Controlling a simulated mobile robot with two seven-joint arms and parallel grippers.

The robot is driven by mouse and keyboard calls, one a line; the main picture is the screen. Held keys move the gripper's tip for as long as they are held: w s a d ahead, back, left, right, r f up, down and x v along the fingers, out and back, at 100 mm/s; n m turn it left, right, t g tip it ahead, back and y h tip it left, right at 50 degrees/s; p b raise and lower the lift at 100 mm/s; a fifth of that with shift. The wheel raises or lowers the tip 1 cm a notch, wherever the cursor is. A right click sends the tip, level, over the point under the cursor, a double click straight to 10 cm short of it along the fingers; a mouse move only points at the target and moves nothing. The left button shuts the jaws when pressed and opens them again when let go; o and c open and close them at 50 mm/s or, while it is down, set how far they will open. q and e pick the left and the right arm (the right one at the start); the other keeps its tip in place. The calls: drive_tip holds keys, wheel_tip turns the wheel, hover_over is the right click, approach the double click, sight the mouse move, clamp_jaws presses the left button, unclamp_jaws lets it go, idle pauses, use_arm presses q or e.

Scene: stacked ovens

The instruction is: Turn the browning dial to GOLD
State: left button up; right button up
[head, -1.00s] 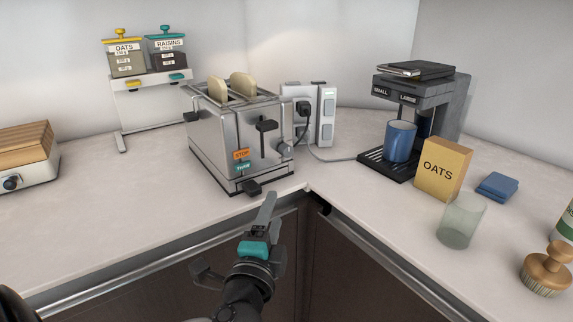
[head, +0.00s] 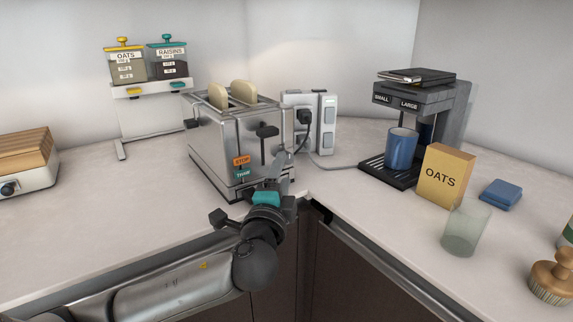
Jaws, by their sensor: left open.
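The silver toaster (head: 217,147) stands on the counter with two slices of bread (head: 231,95) in its slots. Its front face has a dark lever (head: 267,131), an orange STOP button (head: 241,160) and a teal button (head: 243,174). My left gripper (head: 276,168) is open and empty, in front of the toaster's lower right front. Its grey finger points up at the place of the browning dial and mostly hides it. The dial's setting and the GOLD mark cannot be read. I cannot tell whether the finger touches the dial. My right gripper is out of view.
A power strip (head: 327,122) with a plugged cord stands behind the toaster. To the right are a coffee machine (head: 451,105) with a blue mug (head: 400,149), an oats box (head: 444,177) and a glass (head: 465,228).

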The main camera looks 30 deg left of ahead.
sight(287, 161)
use_arm(q)
drive_tip(key=shift+b+x, duration=0.35)
drive_tip(key=shift+x, duration=2.1)
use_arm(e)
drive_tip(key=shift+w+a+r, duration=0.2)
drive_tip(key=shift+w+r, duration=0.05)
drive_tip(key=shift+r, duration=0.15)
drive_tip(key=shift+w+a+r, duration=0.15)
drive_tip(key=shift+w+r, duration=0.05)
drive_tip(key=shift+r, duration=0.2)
use_arm(q)
clamp_jaws()
